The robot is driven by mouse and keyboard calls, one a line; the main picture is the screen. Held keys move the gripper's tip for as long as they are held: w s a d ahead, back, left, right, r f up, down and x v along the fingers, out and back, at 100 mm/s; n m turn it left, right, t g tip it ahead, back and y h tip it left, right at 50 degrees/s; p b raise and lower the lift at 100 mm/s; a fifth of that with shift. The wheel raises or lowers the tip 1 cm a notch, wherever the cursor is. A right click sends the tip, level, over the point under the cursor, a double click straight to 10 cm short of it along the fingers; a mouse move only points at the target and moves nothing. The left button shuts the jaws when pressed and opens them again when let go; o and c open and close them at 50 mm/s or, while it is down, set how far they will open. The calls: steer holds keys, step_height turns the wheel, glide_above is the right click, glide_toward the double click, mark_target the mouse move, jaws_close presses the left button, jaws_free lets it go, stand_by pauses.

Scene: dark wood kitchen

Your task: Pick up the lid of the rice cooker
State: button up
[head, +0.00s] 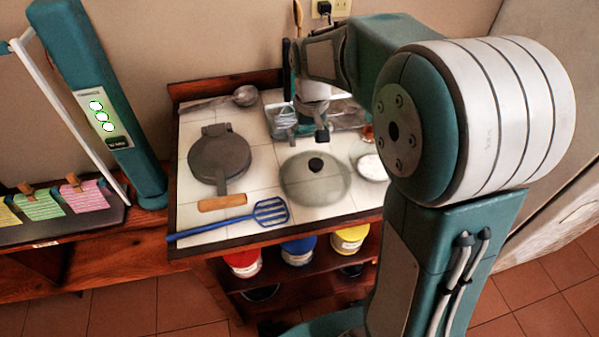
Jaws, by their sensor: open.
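A round, grey-green lid (316,191) with a black knob is on the white tiled worktop, right of centre. I cannot tell whether a cooker body is under it. My gripper (307,134) points down above the worktop, just behind the lid in the picture. Its two fingers are apart, with nothing seen between them. The gripper looks clear of the knob. My arm comes in from the right and hides part of the worktop's right side.
A metal ladle (244,96) and a metal tray (345,113) are at the back. A white bowl (372,168) sits close right of the lid.

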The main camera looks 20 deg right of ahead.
mark_target(315, 162)
steer(key=f, duration=0.1)
steer(key=d+f, duration=0.2)
steer(key=shift+d+f, duration=0.25)
steer(key=shift+f, duration=0.1)
steer(key=f, duration=0.1)
steer(key=a+f, duration=0.1)
steer(key=f, duration=0.3)
steer(key=shift+a, duration=0.3)
steer(key=shift+d+f, duration=0.2)
steer(key=shift+d, duration=0.5)
steer(key=c, duration=0.9)
jaws_close()
steer(key=shift+a, duration=0.35)
